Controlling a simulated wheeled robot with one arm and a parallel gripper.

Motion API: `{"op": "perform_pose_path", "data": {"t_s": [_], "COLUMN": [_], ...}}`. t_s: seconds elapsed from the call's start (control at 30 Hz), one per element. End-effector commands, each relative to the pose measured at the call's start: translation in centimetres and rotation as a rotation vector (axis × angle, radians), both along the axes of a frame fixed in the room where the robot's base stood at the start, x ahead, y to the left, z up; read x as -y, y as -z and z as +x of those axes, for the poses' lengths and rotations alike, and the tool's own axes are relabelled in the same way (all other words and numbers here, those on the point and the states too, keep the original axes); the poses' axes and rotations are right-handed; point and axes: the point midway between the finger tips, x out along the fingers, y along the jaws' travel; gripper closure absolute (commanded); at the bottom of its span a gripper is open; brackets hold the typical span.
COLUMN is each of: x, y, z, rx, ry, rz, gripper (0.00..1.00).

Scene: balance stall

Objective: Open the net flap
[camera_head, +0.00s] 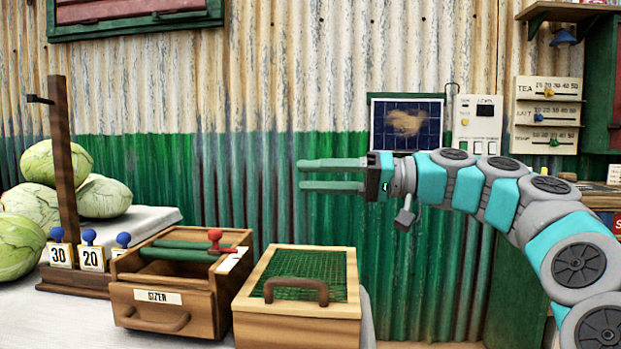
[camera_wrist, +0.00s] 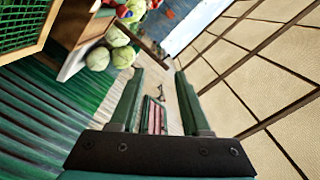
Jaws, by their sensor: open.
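The net flap (camera_head: 302,270) is a green mesh panel in a wooden frame on top of a wooden box (camera_head: 290,330). It lies flat and looks closed, with a brown arched handle (camera_head: 296,286) at its front edge. Part of the green mesh also shows at the upper left of the wrist view (camera_wrist: 18,22). My gripper (camera_head: 300,175) is open and empty. It is in the air above and behind the box, in front of the corrugated wall, pointing left. In the wrist view its two fingers (camera_wrist: 158,80) are apart with nothing between them.
A wooden box labelled SIZER (camera_head: 153,297) with green rollers and a red knob stands left of the net box. A post stand with number tags (camera_head: 65,165) and several green melons (camera_head: 30,205) are further left. A blue panel (camera_head: 405,122) hangs on the wall (camera_head: 300,60) behind my arm.

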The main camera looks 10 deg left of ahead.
Motion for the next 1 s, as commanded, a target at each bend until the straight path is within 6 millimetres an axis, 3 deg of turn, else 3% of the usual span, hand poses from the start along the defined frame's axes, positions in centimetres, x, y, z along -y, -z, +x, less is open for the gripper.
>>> {"op": "perform_pose_path", "data": {"t_s": [0.33,0.77,1.0], "x": [-0.99,-0.98,-0.97], "y": [-0.02,0.00,0.00], "z": [-0.04,-0.03,-0.03], "rx": [0.000,-0.001,-0.001], "ry": [0.002,0.001,0.002], "rz": [0.001,0.001,0.001], "gripper": [0.53,1.00,1.00]}}
